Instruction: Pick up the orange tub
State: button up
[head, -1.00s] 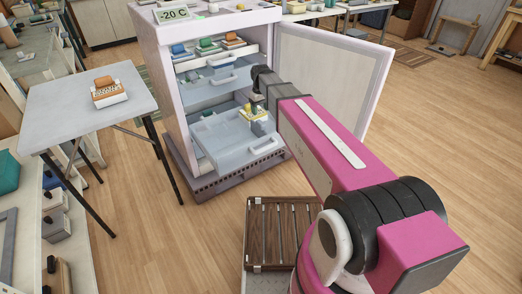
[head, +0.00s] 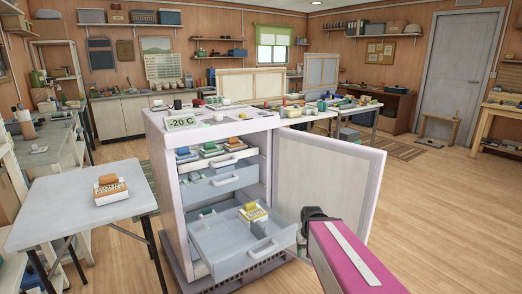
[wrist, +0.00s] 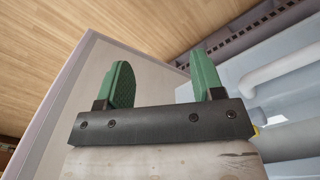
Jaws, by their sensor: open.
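A tub with an orange top and a white, orange-marked body (head: 109,190) sits on the grey table at the left. Another small orange-topped item (head: 235,143) sits at the right end of the freezer's upper drawer, beside blue and green ones. My gripper (wrist: 163,82) is open and empty, with green finger pads apart in the wrist view. In the head view it is at the right of the open lower drawer, near the freezer door, far from the tub on the table. Its fingers are hard to make out there. Neither orange thing shows in the wrist view.
The freezer's lower drawer (head: 222,250) is pulled out and holds a yellow-topped item (head: 254,212) and a green one. The freezer door (head: 327,180) stands wide open at the right. Free floor (head: 440,210) lies right of it. The table (head: 50,207) has clear space around the tub.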

aim_at(110, 188)
jog(key=u, duration=1.8)
jog(key=j, duration=0.15)
jog(key=i+z, duration=0.05)
